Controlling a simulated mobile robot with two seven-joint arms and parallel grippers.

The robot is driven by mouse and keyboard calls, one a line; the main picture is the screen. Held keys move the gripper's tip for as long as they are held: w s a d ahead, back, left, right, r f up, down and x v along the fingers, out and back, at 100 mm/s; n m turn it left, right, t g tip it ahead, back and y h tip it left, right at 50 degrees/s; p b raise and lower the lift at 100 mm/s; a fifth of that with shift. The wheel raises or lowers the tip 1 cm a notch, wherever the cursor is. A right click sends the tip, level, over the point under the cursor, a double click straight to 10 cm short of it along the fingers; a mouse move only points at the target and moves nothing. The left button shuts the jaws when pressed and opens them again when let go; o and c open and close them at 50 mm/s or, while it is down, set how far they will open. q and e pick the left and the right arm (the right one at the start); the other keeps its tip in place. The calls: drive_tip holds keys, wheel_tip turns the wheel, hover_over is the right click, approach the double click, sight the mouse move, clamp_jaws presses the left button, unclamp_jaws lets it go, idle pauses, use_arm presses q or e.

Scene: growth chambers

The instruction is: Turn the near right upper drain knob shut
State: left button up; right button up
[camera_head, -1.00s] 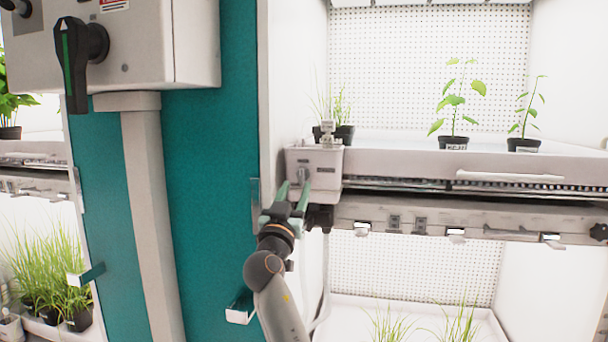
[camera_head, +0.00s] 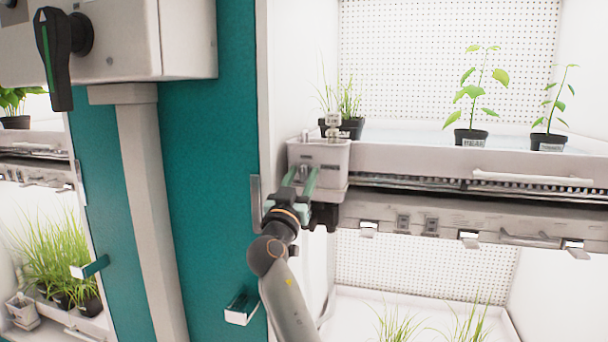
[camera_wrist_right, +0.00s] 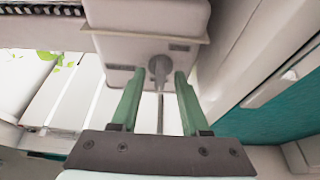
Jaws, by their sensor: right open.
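The drain knob (camera_wrist_right: 160,68) is a small grey knob on the front of a pale box (camera_head: 320,156) at the left end of the upper tray. In the right wrist view it lies just beyond and between my fingertips, with its handle pointing roughly down. My right gripper (camera_head: 301,175) is open, its two green fingers (camera_wrist_right: 159,80) pointing at the box face, one to each side of the knob. I cannot tell whether a finger touches the knob. In the head view the fingers largely hide the knob. My left gripper is not in view.
The upper tray (camera_head: 400,158) holds potted plants, with a rail (camera_head: 420,215) below it. A teal panel (camera_head: 205,190) and a grey post (camera_head: 150,210) stand left of my arm. A black rotary handle (camera_head: 55,60) sits on a box at upper left.

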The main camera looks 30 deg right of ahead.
clamp_jaws()
idle(0.4)
